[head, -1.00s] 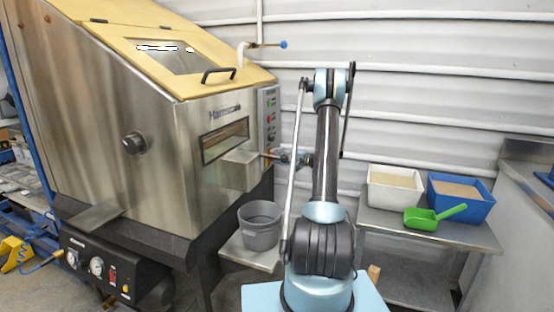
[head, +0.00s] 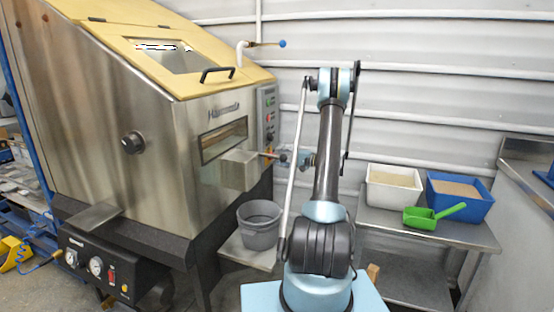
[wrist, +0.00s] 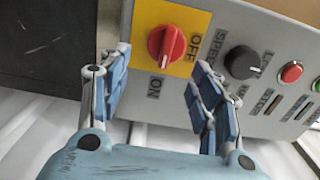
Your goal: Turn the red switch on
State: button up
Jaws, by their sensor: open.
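The red switch (wrist: 166,48) is a rotary knob on a yellow plate (wrist: 143,18) marked OFF and ON. Its raised handle runs roughly up and down in the wrist view; I cannot tell for sure which mark it points to. My gripper (wrist: 161,68) is open, one finger on each side of the switch in that view, with nothing held. I cannot tell whether the fingers touch the switch or plate. In the head view my gripper (head: 285,157) is small beside the steel machine's control panel (head: 266,110); the red switch is not clear there.
A black knob (wrist: 242,62) and a red button (wrist: 291,71) sit right of the switch. A metal box (head: 238,170) juts from the machine, above a grey bucket (head: 260,224). White (head: 394,188) and blue (head: 459,198) tubs and a green scoop (head: 420,217) stand on the right table.

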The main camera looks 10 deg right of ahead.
jog(key=v, duration=0.8)
jog(key=shift+s+d, duration=0.15)
jog(key=shift+d, duration=0.25)
jog(key=shift+f, duration=0.1)
